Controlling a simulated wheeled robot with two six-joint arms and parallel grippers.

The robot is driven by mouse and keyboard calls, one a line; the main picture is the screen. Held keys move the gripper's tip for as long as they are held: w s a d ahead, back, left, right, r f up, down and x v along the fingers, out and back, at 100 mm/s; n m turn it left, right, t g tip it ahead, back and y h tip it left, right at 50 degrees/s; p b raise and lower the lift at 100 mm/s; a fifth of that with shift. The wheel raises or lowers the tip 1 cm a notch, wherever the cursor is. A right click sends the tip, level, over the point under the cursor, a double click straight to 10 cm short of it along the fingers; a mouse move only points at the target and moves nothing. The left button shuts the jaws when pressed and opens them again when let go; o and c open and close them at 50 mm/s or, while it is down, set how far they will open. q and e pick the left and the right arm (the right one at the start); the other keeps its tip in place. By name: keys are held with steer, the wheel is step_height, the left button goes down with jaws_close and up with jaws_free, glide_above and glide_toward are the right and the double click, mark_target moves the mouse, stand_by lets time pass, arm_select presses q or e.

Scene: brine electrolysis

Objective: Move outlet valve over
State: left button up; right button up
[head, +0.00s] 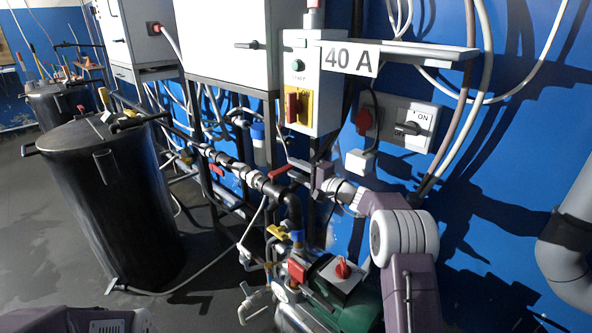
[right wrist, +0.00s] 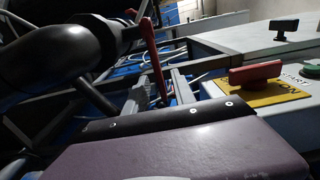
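A red valve lever (head: 280,172) sits on the dark pipe above the pump; I take it for the outlet valve handle. It also shows in the right wrist view (right wrist: 153,58), rising from beside a thick black pipe (right wrist: 55,62). My right gripper (head: 309,175) reaches in from the right, close to this lever. In the right wrist view its two grey fingers (right wrist: 160,92) stand apart, with the lever's end between them and gaps visible. Contact cannot be told. A purple part of my left arm shows at the bottom left, but its gripper is out of view.
A green pump (head: 345,298) with a red knob stands below. A black tank (head: 112,205) stands left. Hoses and cables run along the blue wall.

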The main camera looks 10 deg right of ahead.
jaws_close()
steer(key=shift+f, duration=0.1)
stand_by(1.2)
